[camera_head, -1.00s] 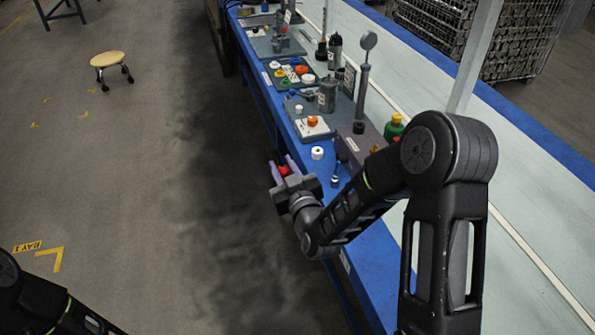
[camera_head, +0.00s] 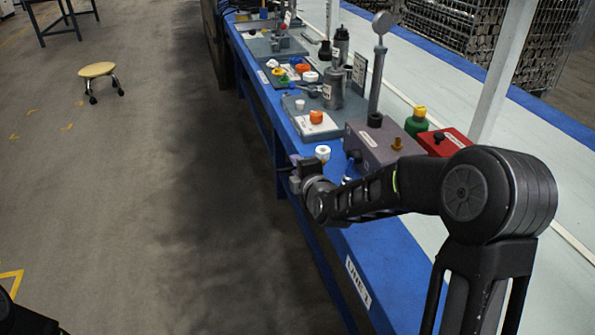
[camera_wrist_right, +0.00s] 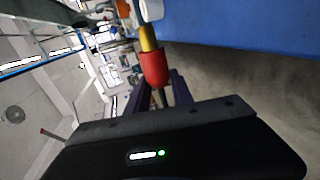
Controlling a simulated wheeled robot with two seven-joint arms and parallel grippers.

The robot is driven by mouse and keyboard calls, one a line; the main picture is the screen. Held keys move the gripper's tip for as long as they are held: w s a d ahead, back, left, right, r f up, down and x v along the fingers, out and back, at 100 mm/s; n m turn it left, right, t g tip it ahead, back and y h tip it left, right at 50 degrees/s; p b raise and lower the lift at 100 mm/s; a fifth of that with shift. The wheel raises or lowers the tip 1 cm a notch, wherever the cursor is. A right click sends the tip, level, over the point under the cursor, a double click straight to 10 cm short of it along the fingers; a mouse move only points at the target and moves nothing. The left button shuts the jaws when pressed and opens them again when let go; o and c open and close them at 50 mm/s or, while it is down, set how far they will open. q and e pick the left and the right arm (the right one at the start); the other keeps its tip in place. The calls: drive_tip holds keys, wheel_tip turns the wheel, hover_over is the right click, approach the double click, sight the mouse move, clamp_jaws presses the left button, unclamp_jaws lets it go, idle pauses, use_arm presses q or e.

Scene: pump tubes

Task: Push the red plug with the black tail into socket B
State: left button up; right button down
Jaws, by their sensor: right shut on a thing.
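My right gripper is shut on a red plug (camera_wrist_right: 155,68), held between two purple fingers in the right wrist view (camera_wrist_right: 162,92). A yellow part (camera_wrist_right: 147,38) extends from the plug's far end. In the head view the right gripper (camera_head: 296,168) is small and dark at the blue table's near-left edge, and the plug is hidden there. I cannot read which socket is B; a grey-purple box (camera_head: 365,151) with a brass fitting (camera_head: 397,143) stands to the right of the gripper. My left gripper is out of view.

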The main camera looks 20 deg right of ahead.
sight(324, 163)
drive_tip(key=shift+s+d+b, duration=0.1)
drive_tip(key=shift+d+b, duration=0.25)
drive_tip(key=shift+d, duration=0.45)
drive_tip(key=shift+s+d+b, duration=0.15)
drive_tip(key=shift+d+b, duration=0.85)
drive_tip(key=shift+d, duration=1.05)
drive_tip(key=shift+d+b, duration=0.45)
drive_tip(key=shift+b, duration=0.05)
idle(0.3)
drive_tip(key=shift+d, duration=0.3)
drive_tip(key=shift+d+b, duration=0.35)
drive_tip(key=shift+b, duration=0.05)
